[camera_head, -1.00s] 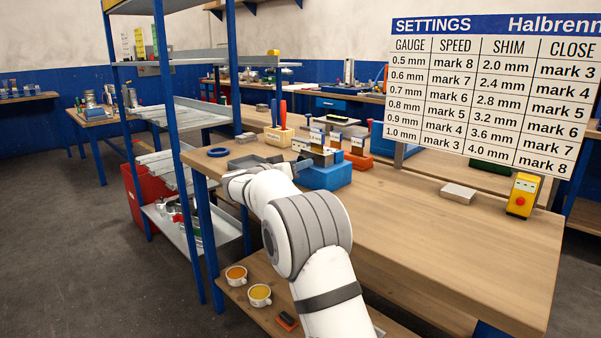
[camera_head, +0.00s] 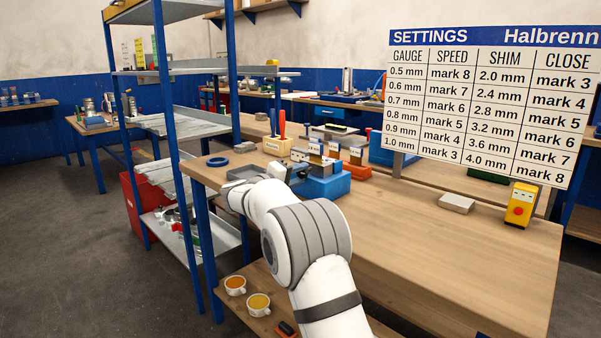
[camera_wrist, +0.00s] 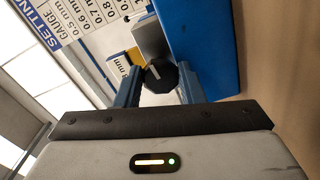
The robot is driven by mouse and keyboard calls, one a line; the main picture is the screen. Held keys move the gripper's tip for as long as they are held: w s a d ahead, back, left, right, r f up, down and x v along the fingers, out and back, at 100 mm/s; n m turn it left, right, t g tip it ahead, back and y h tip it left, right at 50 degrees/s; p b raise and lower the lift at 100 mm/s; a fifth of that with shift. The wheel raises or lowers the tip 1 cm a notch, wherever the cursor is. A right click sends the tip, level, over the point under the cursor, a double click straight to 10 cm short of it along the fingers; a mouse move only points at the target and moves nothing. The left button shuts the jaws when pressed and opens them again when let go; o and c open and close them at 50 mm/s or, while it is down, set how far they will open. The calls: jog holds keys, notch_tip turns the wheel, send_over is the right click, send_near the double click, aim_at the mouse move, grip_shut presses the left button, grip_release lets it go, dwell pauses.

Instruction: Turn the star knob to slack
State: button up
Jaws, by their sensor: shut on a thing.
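The star knob (camera_wrist: 161,76) is small and black with a pale line on its face, in the middle of the wrist view. My gripper (camera_wrist: 158,86) has its two blue fingers on either side of the knob and is shut on it. The knob sits beside a blue block (camera_wrist: 205,45), part of a device whose blue base (camera_head: 325,184) shows on the workbench in the head view. In the head view my gripper (camera_head: 298,172) is at the left side of this device, and my wrist partly hides it. No slack marking is readable.
A grey tray (camera_head: 243,173) and a blue ring (camera_head: 217,161) lie left of my wrist. A tool holder (camera_head: 277,147) and a red-orange block (camera_head: 357,171) stand near the device. A grey block (camera_head: 457,203) and yellow control box (camera_head: 520,205) are to the right. The front bench top is clear.

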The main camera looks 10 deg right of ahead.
jog(key=n+p, duration=0.1)
jog(key=n, duration=0.1)
jog(key=n+p, duration=0.1)
jog(key=n, duration=0.1)
jog(key=shift+a+r, duration=0.2)
jog(key=shift+r, duration=0.1)
jog(key=n+p, duration=0.2)
jog(key=n, duration=0.1)
jog(key=shift+r+n+p, duration=0.1)
jog(key=shift+n+p, duration=0.2)
jog(key=shift+p, duration=0.1)
jog(key=n+p, duration=0.2)
jog(key=n, duration=0.1)
jog(key=shift+w+p, duration=0.1)
jog(key=shift+p, duration=0.2)
jog(key=shift+n+p, duration=0.7)
jog(key=shift+n, duration=0.3)
jog(key=shift+f, duration=0.2)
